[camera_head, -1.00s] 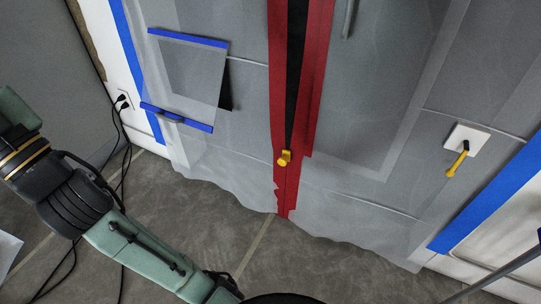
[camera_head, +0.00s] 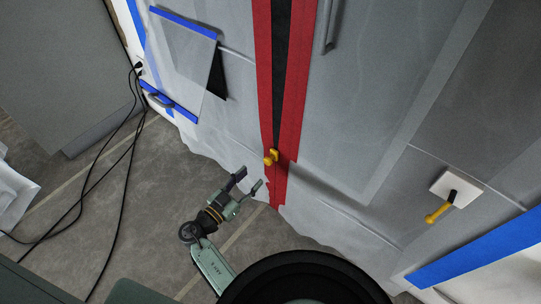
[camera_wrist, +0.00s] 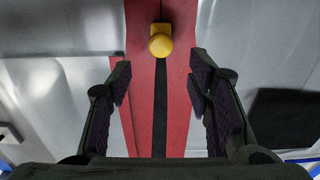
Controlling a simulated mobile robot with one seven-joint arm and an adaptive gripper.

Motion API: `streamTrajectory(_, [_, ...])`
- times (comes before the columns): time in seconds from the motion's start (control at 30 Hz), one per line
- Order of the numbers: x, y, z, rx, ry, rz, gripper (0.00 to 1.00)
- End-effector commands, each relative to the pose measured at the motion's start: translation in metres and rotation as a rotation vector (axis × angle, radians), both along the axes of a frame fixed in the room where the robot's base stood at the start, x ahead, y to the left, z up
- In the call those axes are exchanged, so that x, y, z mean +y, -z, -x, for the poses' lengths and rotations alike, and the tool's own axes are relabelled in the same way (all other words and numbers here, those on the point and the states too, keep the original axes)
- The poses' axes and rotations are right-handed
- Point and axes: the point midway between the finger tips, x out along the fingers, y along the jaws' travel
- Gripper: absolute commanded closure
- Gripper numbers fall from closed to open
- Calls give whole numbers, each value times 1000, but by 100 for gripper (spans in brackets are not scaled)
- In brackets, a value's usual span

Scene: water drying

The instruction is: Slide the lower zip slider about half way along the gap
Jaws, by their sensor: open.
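The yellow lower zip slider (camera_head: 271,157) sits low on the red zip strip (camera_head: 264,60) in the plastic sheet. Above it in the head view the zip is parted and a dark gap (camera_head: 281,75) shows; below it the red strip is closed. My gripper (camera_head: 250,182) is open and empty, a little below and left of the slider. In the wrist view the yellow slider (camera_wrist: 160,43) stands beyond and between the spread fingers (camera_wrist: 160,88), near the top of the picture. The fingers do not touch it.
A grey plastic sheet (camera_head: 400,60) covers the wall around the zip. A blue-taped clear flap (camera_head: 185,55) is on the left. A white plate with a yellow handle (camera_head: 440,211) is on the right. Black cables (camera_head: 125,150) run over the floor at left.

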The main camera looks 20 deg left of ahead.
Motion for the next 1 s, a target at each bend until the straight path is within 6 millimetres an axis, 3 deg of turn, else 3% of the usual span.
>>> streamTrajectory(0.3, [-20, -4, -57, -1, 2, -2, 54])
streamTrajectory(0.5, [-29, -3, -83, 0, -1, -2, 54])
streamTrajectory(0.93, [-33, -1, -94, 1, -2, -3, 54])
streamTrajectory(1.0, [-33, -1, -94, 1, -2, -3, 58])
